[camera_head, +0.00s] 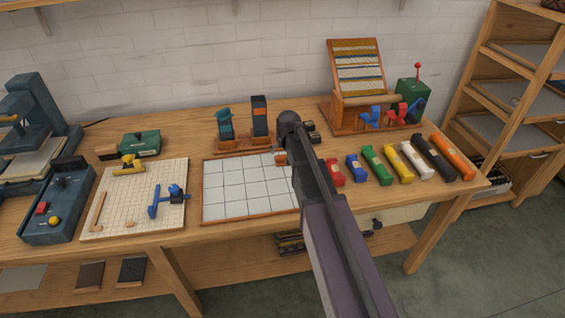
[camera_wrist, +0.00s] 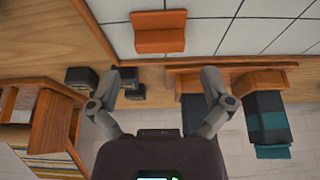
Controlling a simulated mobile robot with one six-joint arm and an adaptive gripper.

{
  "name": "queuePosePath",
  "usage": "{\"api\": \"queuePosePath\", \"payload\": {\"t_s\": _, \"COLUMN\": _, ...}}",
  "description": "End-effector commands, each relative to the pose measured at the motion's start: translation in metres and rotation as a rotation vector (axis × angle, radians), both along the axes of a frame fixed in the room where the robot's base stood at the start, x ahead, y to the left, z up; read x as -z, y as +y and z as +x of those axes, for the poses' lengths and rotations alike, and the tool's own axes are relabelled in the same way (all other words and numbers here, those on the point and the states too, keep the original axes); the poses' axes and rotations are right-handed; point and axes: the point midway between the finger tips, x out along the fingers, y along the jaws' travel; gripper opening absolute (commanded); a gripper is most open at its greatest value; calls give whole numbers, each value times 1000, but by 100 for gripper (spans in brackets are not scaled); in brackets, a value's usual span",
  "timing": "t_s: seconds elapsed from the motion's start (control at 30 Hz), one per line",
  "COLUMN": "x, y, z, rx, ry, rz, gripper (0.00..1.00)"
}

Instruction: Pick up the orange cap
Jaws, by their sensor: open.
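A small orange piece, which looks like the orange cap (camera_wrist: 160,32), lies on the white tiled board (camera_wrist: 214,30) in the wrist view, with a fold or step across its middle. In the head view the orange piece (camera_head: 281,159) shows at the board's back right, partly beside my arm. My gripper (camera_wrist: 158,76) is open and empty, its two fingers spread wide. The orange piece lies beyond the fingertips in the wrist view, apart from them and roughly centred between them. In the head view my gripper is mostly hidden by my own arm.
A wooden stand with dark teal upright blocks (camera_head: 225,124) is just behind the board. Small black blocks (camera_wrist: 83,78) lie close by. Several coloured rolls, ending in an orange one (camera_head: 452,157), line the right side. A wooden rack (camera_head: 358,70) stands at the back right.

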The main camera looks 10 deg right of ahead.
Motion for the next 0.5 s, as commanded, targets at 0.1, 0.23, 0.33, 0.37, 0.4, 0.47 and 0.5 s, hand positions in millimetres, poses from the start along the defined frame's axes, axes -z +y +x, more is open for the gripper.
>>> {"api": "queuePosePath", "payload": {"t_s": 0.1, "x": 0, "y": 0, "z": 0, "rx": 0, "ry": 0, "rz": 0, "gripper": 100}}
{"api": "queuePosePath", "payload": {"t_s": 0.23, "x": 0, "y": 0, "z": 0, "rx": 0, "ry": 0, "rz": 0, "gripper": 100}}
{"api": "queuePosePath", "payload": {"t_s": 0.33, "x": 0, "y": 0, "z": 0, "rx": 1, "ry": 0, "rz": 0, "gripper": 100}}
{"api": "queuePosePath", "payload": {"t_s": 0.37, "x": 1, "y": 0, "z": 0, "rx": 1, "ry": 0, "rz": 0, "gripper": 100}}
{"api": "queuePosePath", "payload": {"t_s": 0.4, "x": 2, "y": 0, "z": 1, "rx": 1, "ry": 0, "rz": 0, "gripper": 100}}
{"api": "queuePosePath", "payload": {"t_s": 0.47, "x": 4, "y": 0, "z": 2, "rx": 1, "ry": 0, "rz": 0, "gripper": 100}}
{"api": "queuePosePath", "payload": {"t_s": 0.5, "x": 6, "y": -1, "z": 2, "rx": 1, "ry": 0, "rz": 0, "gripper": 100}}
